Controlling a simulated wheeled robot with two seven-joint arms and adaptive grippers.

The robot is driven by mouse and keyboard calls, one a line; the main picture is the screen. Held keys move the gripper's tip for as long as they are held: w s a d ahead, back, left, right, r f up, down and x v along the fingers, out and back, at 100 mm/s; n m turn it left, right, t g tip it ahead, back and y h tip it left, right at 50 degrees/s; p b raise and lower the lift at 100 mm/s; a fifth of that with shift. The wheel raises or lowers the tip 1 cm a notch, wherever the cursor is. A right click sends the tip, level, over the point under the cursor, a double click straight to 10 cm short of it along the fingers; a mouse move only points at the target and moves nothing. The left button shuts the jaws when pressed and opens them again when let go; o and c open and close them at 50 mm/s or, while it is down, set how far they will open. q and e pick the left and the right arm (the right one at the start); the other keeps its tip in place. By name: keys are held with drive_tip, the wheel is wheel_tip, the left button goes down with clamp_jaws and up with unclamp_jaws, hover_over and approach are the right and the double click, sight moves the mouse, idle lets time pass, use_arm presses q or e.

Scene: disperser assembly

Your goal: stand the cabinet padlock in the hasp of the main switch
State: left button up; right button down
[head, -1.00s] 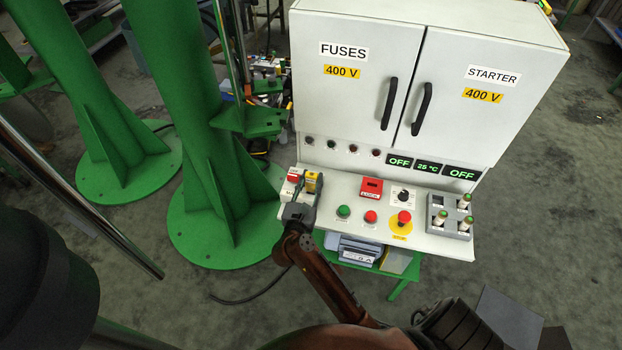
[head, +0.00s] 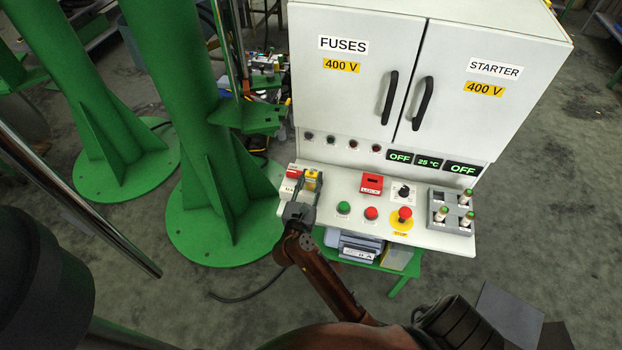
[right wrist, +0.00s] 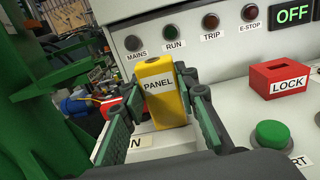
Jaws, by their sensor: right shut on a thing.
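The yellow padlock (head: 311,180), labelled PANEL, is at the left end of the cabinet's sloping desk. My right gripper (head: 302,193) is shut on it. In the right wrist view the yellow body (right wrist: 160,92) stands nearly upright between the two green-padded fingers (right wrist: 163,118). A red part (head: 292,173) with a white label, seemingly the main switch, is just left of the padlock in the head view. The hasp and the padlock's lower end are hidden, so I cannot tell whether it is seated. My left gripper is not in view.
A red LOCK box (head: 372,183) stands right of the padlock. Green (head: 344,207) and red (head: 371,213) buttons, a mushroom button (head: 405,214) and a grey rack (head: 451,211) are further right. The cabinet doors (head: 365,95) rise behind. A green column (head: 170,100) stands left.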

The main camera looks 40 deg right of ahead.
drive_tip(key=c, duration=1.4)
unclamp_jaws()
drive_tip(key=shift+f, duration=0.15)
drive_tip(key=shift+c, duration=0.2)
wheel_tip(320, 180, up, 10)
drive_tip(key=shift+f, duration=0.25)
drive_tip(key=shift+r, duration=0.25)
